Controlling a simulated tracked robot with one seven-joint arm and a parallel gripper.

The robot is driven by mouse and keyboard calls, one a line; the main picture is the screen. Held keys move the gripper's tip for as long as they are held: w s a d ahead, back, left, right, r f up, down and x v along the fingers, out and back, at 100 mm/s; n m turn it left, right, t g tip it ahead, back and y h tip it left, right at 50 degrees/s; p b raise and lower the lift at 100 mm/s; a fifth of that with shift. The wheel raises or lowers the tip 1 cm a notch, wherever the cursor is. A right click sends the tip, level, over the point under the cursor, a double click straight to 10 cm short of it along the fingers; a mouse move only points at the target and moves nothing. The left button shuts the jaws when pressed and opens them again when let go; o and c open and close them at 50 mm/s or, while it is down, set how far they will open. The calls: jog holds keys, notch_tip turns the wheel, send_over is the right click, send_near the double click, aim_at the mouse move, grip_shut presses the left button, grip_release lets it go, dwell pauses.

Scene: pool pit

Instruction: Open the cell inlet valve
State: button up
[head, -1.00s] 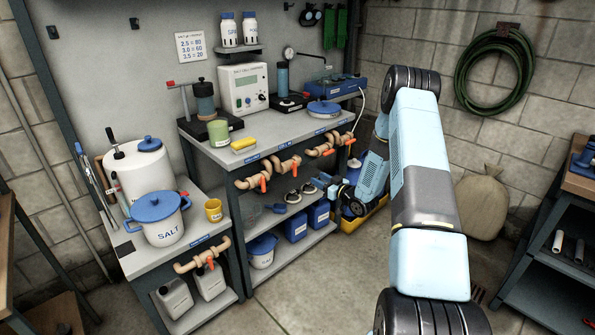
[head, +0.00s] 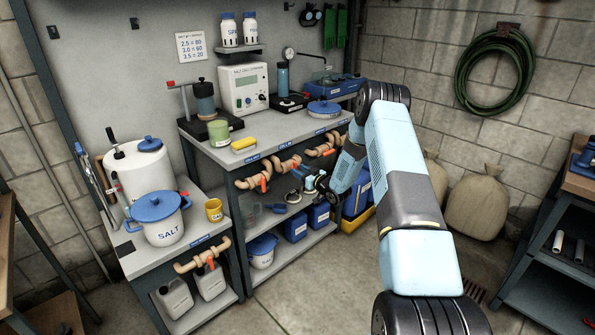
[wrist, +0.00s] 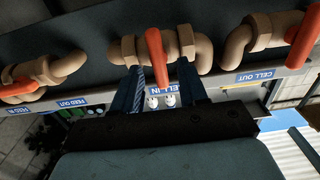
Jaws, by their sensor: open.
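The cell inlet valve is a tan pipe loop (head: 284,166) under the front edge of the bench, second from the left in the row. In the wrist view, its orange lever (wrist: 156,56) lies across the tan pipe, above the upside-down CELL IN label (wrist: 166,90). My gripper (head: 306,180) is in front of this valve. In the wrist view, my gripper's two dark blue fingers (wrist: 160,92) are apart, one on each side of the lever's end. The lever's end shows in the gap. I cannot tell whether either finger touches it.
The CELL OUT valve lever (wrist: 303,42) is close on the right in the wrist view, and the FEED OUT valve (wrist: 62,68) is on the left. Blue bins (head: 295,227) stand on the shelf below. Another orange-levered valve (head: 202,256) is on the lower left bench.

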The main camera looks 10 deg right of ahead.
jog(key=shift+x, duration=0.9)
jog(key=shift+c, duration=0.4)
grip_shut()
